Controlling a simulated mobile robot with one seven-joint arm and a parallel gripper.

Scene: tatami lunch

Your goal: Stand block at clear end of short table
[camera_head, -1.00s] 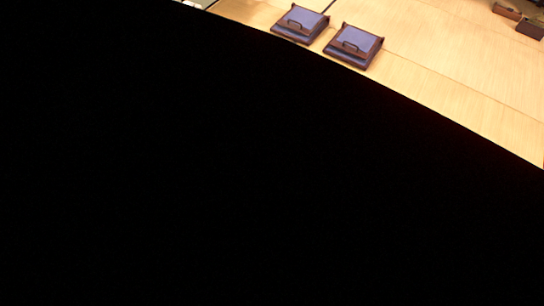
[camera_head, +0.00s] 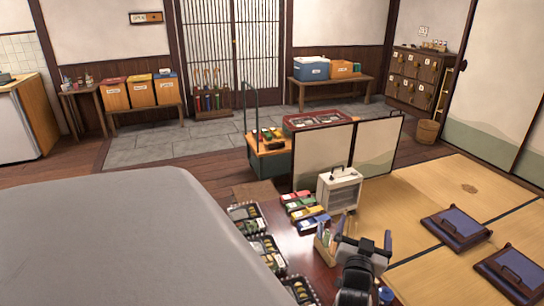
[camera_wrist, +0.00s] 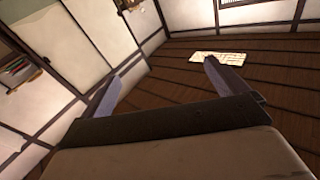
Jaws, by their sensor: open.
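My gripper (camera_head: 364,238) is open, raised over the right end of a dark reddish low table (camera_head: 312,268) in the head view. In the wrist view its two fingers (camera_wrist: 160,74) stand wide apart with nothing between them. I cannot make out with certainty which thing is the block. A cream box with a dark handle (camera_head: 340,190) stands at the table's far side. A small wooden caddy (camera_head: 325,245) with upright items is just left of my gripper. Part of the table is hidden behind my arm and a large grey surface.
Black lunch trays (camera_head: 262,248) and colourful boxes (camera_head: 302,207) crowd the table. A low folding screen (camera_head: 322,160) and a green trolley (camera_head: 268,160) stand behind. Floor seats (camera_head: 457,227) lie on the tatami at right. The large grey surface (camera_head: 110,240) fills the lower left.

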